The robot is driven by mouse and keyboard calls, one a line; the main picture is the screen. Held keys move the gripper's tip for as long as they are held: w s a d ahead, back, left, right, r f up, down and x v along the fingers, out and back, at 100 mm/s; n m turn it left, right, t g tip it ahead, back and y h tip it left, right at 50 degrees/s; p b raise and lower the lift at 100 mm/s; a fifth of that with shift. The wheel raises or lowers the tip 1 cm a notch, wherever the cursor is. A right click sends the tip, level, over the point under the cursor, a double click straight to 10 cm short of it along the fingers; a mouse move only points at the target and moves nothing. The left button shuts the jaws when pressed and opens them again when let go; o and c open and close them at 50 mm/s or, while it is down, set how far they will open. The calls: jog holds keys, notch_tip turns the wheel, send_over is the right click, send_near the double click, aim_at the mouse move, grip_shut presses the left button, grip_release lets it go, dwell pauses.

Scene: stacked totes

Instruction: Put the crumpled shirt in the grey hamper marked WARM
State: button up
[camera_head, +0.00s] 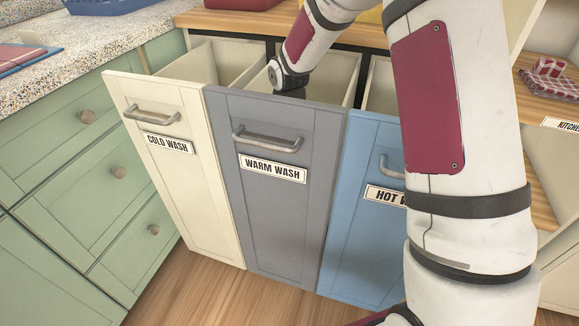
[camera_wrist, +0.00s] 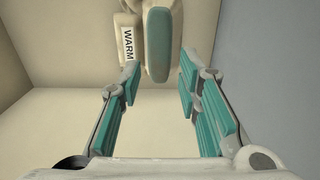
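The grey hamper (camera_head: 285,225) labelled WARM WASH is pulled out, its cream inside open at the top. My arm reaches down into it and hides part of the opening; the fingers are out of sight in the head view. In the wrist view my gripper (camera_wrist: 158,85) is open, its teal-padded fingers wide apart with nothing between them. No crumpled shirt is visible in either view.
The cream COLD WASH hamper (camera_head: 190,205) stands open at left and the blue HOT hamper (camera_head: 365,245) at right, partly behind my arm. Green drawers (camera_head: 95,185) and a speckled counter (camera_head: 90,50) are at far left. Folded red checked cloth (camera_head: 550,80) lies on the right shelf.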

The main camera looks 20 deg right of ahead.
jog(key=shift+r+p, duration=0.5)
jog(key=shift+r, duration=1.6)
